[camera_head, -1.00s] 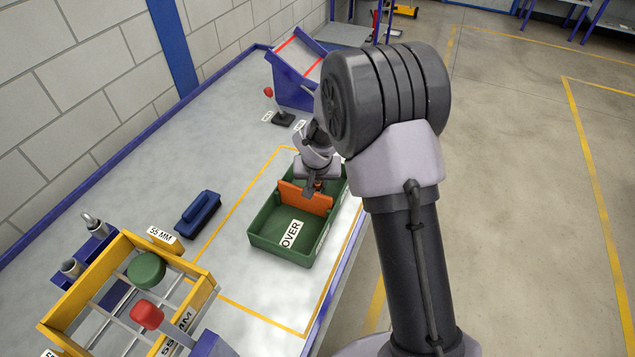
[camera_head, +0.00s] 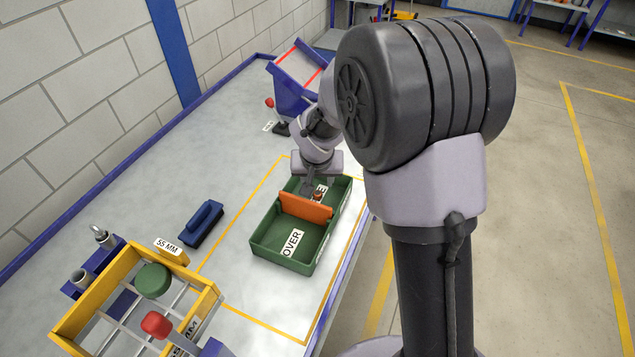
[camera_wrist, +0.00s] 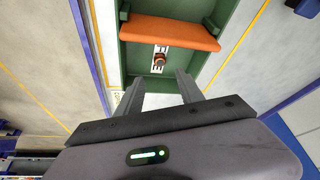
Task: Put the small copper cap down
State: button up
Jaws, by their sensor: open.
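The small copper cap (camera_wrist: 160,58) lies in the far compartment of the green tray (camera_wrist: 127,55), on or beside a white label (camera_wrist: 157,70). An orange divider (camera_wrist: 168,32) splits the tray. In the head view, the cap (camera_head: 318,195) is a small copper spot just behind the divider (camera_head: 306,206). My gripper (camera_wrist: 160,80) is open and empty; its two fingers are apart, with the cap beyond their tips and nothing between them. In the head view, my gripper (camera_head: 314,188) hangs over the far compartment and hides part of it.
The near compartment of the tray (camera_head: 266,252) bears an OVER label and looks empty. A blue-handled block (camera_head: 201,224) lies left of the tray. A yellow frame (camera_head: 119,262) holds a green disc (camera_head: 153,281). A red-knobbed lever (camera_head: 276,115) and blue chute (camera_head: 295,75) stand behind.

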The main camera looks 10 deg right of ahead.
jog(key=s+r+m, duration=0.1)
jog(key=s+r, duration=0.6)
jog(key=r, duration=0.4)
jog(key=s+a+r+y, duration=0.1)
jog(key=s+r, duration=0.3)
jog(key=s, duration=0.7)
jog(key=s+a+r+t+y, duration=0.1)
jog(key=s+r+y, duration=0.1)
jog(key=s, duration=0.8)
jog(key=shift+s+a+r+m+t, duration=0.3)
jog(key=shift+s+r+m, duration=0.1)
jog(key=shift+r, duration=0.5)
